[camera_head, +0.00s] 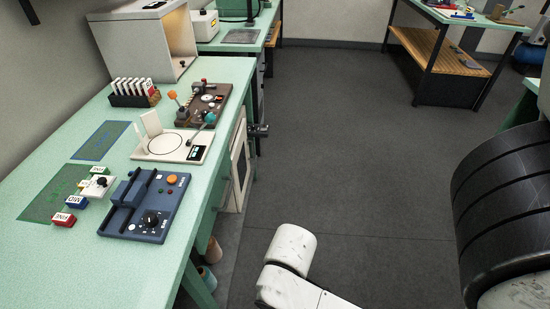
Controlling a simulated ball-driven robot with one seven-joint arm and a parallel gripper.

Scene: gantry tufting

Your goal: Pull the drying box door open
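A white box (233,192) stands under the green bench's right side, with a pale framed door (239,160) that has a dark window; it appears to be the drying box. I see the door at a steep slant, and it looks closed or nearly so. A dark knob-like part (259,130) sticks out to the right near the door's top; I cannot tell what it belongs to. White links of my arm show at the bottom middle, apart from the box. My gripper is not in view.
The green bench (75,260) carries a blue-grey control unit (146,205), a white plate (172,146), a brown lever panel (203,103) and a card rack (133,93). The grey floor (345,120) right of the box is clear. Another table (460,50) stands at the back right.

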